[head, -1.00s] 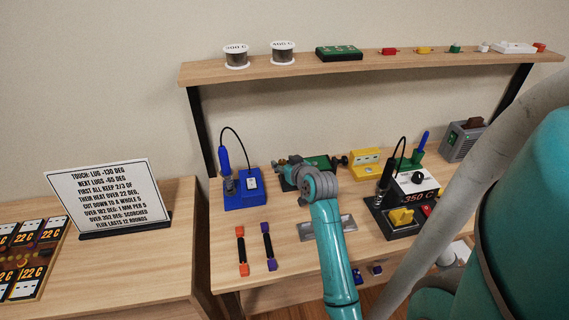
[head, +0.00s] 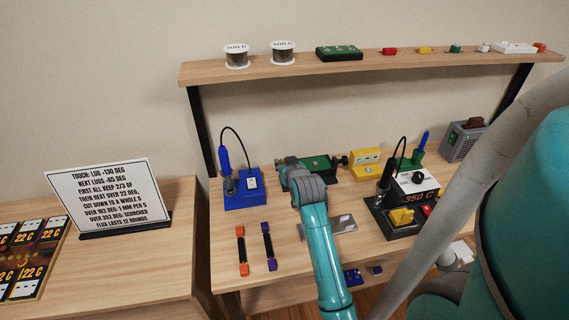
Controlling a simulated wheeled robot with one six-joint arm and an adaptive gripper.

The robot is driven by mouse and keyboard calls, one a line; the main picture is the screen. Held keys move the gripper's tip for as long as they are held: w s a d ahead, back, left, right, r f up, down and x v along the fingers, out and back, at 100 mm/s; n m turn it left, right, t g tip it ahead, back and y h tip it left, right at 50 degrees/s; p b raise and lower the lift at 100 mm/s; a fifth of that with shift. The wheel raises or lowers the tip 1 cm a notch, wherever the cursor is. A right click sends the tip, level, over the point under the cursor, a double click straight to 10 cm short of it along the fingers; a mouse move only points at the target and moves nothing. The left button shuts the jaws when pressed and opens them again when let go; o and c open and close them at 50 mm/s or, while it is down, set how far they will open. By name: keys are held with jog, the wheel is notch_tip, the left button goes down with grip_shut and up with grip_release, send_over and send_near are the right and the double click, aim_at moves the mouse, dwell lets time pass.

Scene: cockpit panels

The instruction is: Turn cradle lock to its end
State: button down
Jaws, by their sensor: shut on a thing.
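The cradle (head: 316,161) with a green board in it stands at the back middle of the workbench. A dark knob (head: 343,161) shows at its right end. I cannot tell which part of it is the cradle lock. My gripper (head: 284,170) is at the cradle's left end, mostly hidden behind my grey and teal wrist. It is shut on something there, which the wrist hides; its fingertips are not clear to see.
A blue soldering stand (head: 243,196) is close to the left of my gripper. A yellow box (head: 364,163) and a soldering station reading 350 C (head: 418,191) stand to the right. A metal tray (head: 335,225) and two coloured rods (head: 268,246) lie in front. A shelf (head: 370,63) runs above.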

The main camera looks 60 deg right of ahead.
jog(key=m+g+h, duration=0.1)
jog(key=m+g, duration=0.1)
jog(key=m+g+h, duration=0.1)
jog(key=m+g, duration=0.1)
jog(key=w+m+g+h, duration=0.1)
jog(key=m+g, duration=0.1)
jog(key=shift+a, duration=0.25)
jog(key=m+g, duration=0.4)
jog(key=g, duration=0.1)
jog(key=shift+w+h, duration=0.2)
jog(key=shift+h, duration=0.1)
jog(key=shift+m, duration=0.3)
jog(key=c, duration=0.9)
grip_release()
jog(key=v, duration=1.2)
jog(key=shift+w, duration=0.3)
